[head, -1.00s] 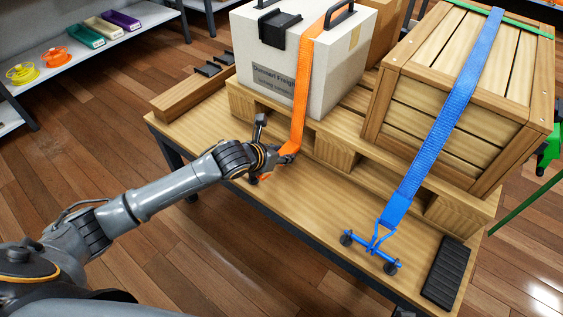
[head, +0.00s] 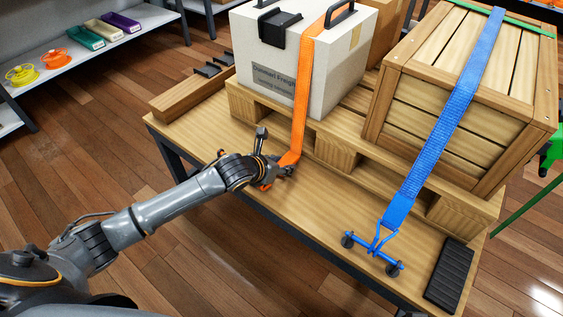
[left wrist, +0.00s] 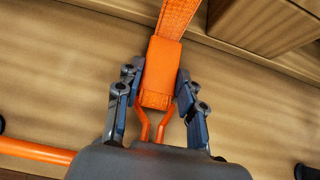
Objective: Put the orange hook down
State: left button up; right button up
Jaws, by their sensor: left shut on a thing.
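The orange hook (left wrist: 38,151) is at the lower end of the orange strap (head: 303,92), which hangs over the front of the white carton. In the left wrist view the strap's stitched end (left wrist: 160,80) runs between the fingers, and the hook's two orange wires go down behind the gripper body. My left gripper (head: 272,170) is shut on the hook near the table's front edge; it also shows in the left wrist view (left wrist: 157,92). Most of the hook is hidden by the gripper. I cannot tell whether it touches the table. My right gripper is not in view.
The wooden table (head: 325,208) has bare room in front of the pallet (head: 335,152). A blue strap (head: 450,110) with a blue hook (head: 372,252) hangs over the wooden crate (head: 440,138). A black ribbed pad (head: 449,274) lies at the right.

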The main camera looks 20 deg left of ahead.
pick_arm(q)
jog(key=o, duration=0.8)
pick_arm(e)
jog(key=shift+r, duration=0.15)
pick_arm(q)
jog(key=shift+r, duration=0.2)
jog(key=p+v, duration=0.3)
jog(key=v, duration=0.9)
jog(key=shift+r, duration=0.35)
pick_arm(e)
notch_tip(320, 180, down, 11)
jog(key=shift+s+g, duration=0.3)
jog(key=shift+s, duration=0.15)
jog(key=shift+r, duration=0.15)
